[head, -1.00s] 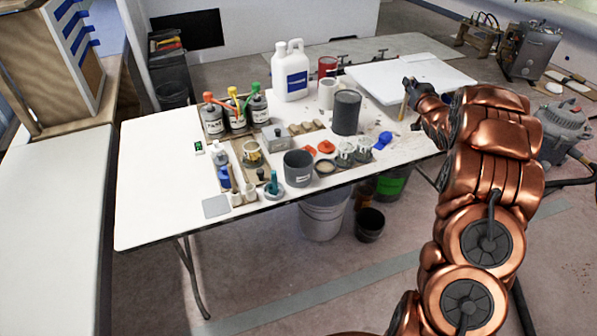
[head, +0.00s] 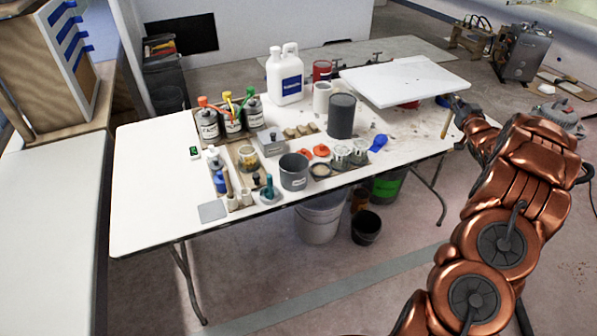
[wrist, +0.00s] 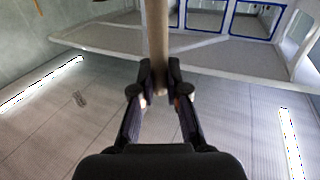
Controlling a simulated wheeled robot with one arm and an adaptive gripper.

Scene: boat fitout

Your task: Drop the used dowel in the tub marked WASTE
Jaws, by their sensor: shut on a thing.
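My gripper (head: 453,101) is shut on a thin wooden dowel (head: 446,124), just past the right end of the white table. The dowel hangs steeply downward in the head view. In the wrist view the dowel (wrist: 157,40) runs between my fingertips (wrist: 159,88). No WASTE lettering is readable. Candidate tubs are a grey tub with a small label (head: 293,173) at the table's front edge, and several under the table: a pale bucket (head: 318,224), a small black bucket (head: 366,229) and a dark tub with a green label (head: 386,188), partly hidden by the table.
The white table (head: 150,200) carries labelled bottles with coloured spouts (head: 230,122), a white jug (head: 285,78), a dark grey can (head: 341,116) and a white board (head: 405,80) near my gripper. Table legs (head: 190,285) stand near the tubs. The floor in front is clear.

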